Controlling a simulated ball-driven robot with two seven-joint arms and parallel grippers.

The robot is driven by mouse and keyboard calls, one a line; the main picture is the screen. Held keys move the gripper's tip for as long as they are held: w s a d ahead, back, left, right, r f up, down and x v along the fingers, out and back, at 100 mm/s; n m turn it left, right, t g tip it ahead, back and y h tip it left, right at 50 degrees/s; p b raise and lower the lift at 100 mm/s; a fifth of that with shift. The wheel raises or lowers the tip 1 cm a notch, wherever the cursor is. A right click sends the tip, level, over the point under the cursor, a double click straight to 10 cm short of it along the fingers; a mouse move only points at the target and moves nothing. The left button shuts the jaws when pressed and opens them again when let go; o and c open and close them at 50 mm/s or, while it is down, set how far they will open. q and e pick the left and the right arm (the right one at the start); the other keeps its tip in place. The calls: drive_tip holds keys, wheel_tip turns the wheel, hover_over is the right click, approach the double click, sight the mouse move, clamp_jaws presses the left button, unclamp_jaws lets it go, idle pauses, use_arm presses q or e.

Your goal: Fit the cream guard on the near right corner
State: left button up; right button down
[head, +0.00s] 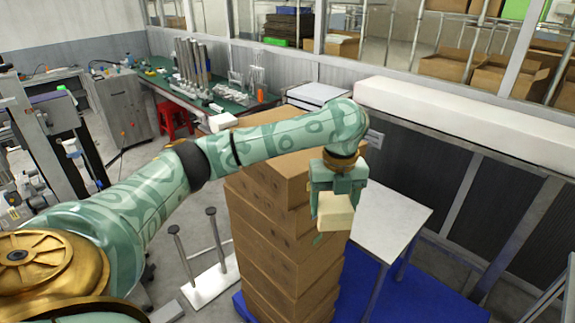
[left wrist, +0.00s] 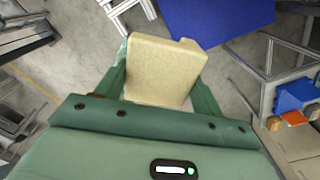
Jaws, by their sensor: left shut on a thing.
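The cream guard (head: 335,213) is a pale, blocky piece in my left gripper (head: 336,192), which is shut on it. The gripper points down in front of the right part of the carton stack (head: 283,255). In the left wrist view the guard (left wrist: 163,70) sits between the green fingers, with a small lip at its upper right. The stack is tall and brown; the guard and gripper hide part of its right side. I cannot tell whether the guard touches the stack. My right gripper is out of view.
The stack stands on a blue base (head: 405,300). A white-topped table (head: 392,218) is close to its right. A white-footed stand with two posts (head: 210,287) is to its left. A green workbench (head: 160,82) and red stool (head: 173,118) are behind.

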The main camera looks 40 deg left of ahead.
use_arm(q)
drive_tip(key=w+a+r+m+p, duration=0.1)
drive_tip(key=w+r+m+p, duration=0.15)
drive_tip(key=r+m, duration=0.4)
drive_tip(key=w+r+m+p, duration=0.1)
drive_tip(key=r+m+p, duration=0.25)
drive_tip(key=r, duration=0.65)
drive_tip(key=m+b, duration=0.2)
hover_over(288, 175)
drive_tip(key=f, duration=0.8)
drive_tip(key=shift+w+d+f, duration=0.1)
drive_tip(key=shift+d+f, duration=0.2)
drive_tip(key=shift+d, duration=0.05)
drive_tip(key=f, duration=0.1)
drive_tip(key=a+f, duration=0.1)
drive_tip(key=f, duration=0.1)
drive_tip(key=shift+f+b, duration=0.2)
drive_tip(key=shift+b, duration=0.15)
drive_tip(key=shift+f, duration=0.35)
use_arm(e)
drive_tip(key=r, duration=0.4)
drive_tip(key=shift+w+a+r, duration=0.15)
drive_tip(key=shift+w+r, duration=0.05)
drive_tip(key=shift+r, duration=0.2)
use_arm(q)
drive_tip(key=shift+f, duration=0.2)
drive_tip(key=shift+f, duration=0.1)
drive_tip(key=shift+f, duration=0.3)
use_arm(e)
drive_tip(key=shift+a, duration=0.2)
